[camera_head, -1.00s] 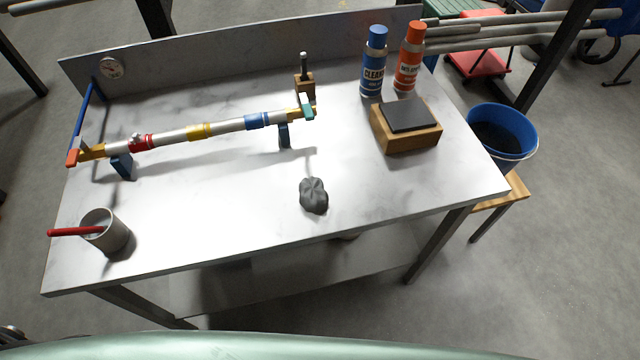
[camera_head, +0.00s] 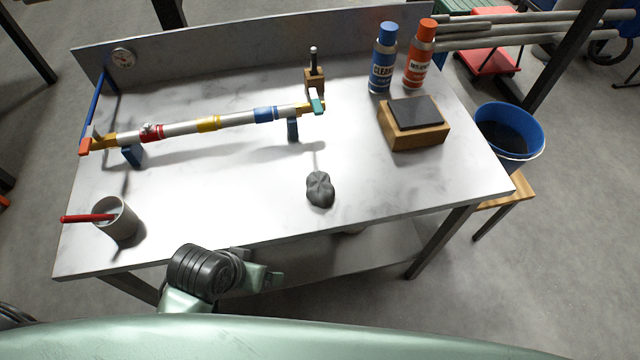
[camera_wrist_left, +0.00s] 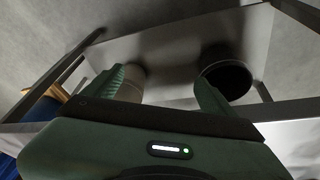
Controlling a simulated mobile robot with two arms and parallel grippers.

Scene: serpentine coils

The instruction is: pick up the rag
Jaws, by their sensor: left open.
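The rag (camera_head: 320,189) is a dark grey crumpled lump on the light tabletop (camera_head: 230,195), right of the middle and toward the front edge. My left gripper (camera_head: 270,279) is in front of the table's front edge, left of and nearer than the rag, and apart from it. In the left wrist view the green fingers of my left gripper (camera_wrist_left: 165,88) are spread with nothing held between them. The rag does not show in that view. My right gripper is in neither view.
A cup (camera_head: 118,222) with a red-handled tool stands front left. A pipe assembly (camera_head: 208,124) spans the back left. A wooden block with a dark top (camera_head: 414,136) and two bottles (camera_head: 384,62) stand right. The tabletop around the rag is clear. A lower shelf (camera_wrist_left: 175,55) holds containers.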

